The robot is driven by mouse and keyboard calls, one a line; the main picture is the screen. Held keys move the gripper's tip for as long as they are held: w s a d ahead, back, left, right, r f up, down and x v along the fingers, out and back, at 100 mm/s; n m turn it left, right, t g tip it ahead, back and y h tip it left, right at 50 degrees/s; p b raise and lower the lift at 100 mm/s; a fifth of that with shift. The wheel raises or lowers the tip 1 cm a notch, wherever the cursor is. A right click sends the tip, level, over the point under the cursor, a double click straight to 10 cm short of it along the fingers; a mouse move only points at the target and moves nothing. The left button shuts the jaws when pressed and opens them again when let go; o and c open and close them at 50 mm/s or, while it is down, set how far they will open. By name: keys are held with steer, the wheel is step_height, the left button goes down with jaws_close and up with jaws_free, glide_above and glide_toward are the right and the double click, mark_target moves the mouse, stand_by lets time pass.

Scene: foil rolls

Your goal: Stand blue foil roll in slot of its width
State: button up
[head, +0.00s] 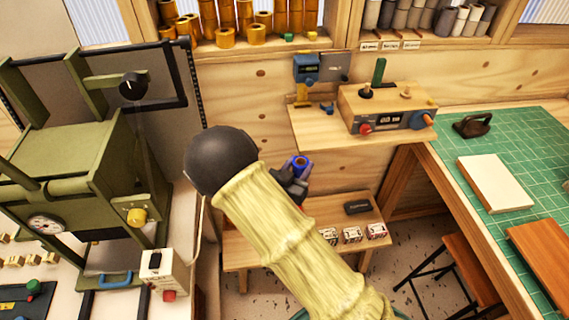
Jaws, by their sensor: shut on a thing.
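The blue foil roll (300,163) is small, with an orange-brown core showing at its upper end. It is in my gripper (297,174), which is shut on it, in the middle of the head view. The roll is in front of the wooden back wall, above a low wooden table. My arm hides part of the gripper and the fingers are small here. Above right, a wooden shelf (425,54) holds upright grey, black and white rolls, with small width labels (390,46) on its front edge. The label text is too small to read surely.
Gold rolls (257,34) stand on the upper left shelf. A wooden device box (385,107) with knobs sits on a wall ledge. A green press (75,160) fills the left. A green cutting mat (530,160) covers the right bench. The low table (240,250) holds small boxes.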

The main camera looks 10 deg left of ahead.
steer(key=d+f+n+y, duration=0.2)
steer(key=d+f+y, duration=0.1)
steer(key=d+f, duration=0.4)
steer(key=d+f+n+t+y, duration=0.1)
steer(key=d+f+n+y, duration=0.1)
steer(key=d+f, duration=0.5)
steer(key=d+y, duration=0.1)
steer(key=d, duration=0.3)
steer(key=shift+w+d+f, duration=0.15)
steer(key=shift+w+d, duration=0.15)
steer(key=shift+f, duration=0.1)
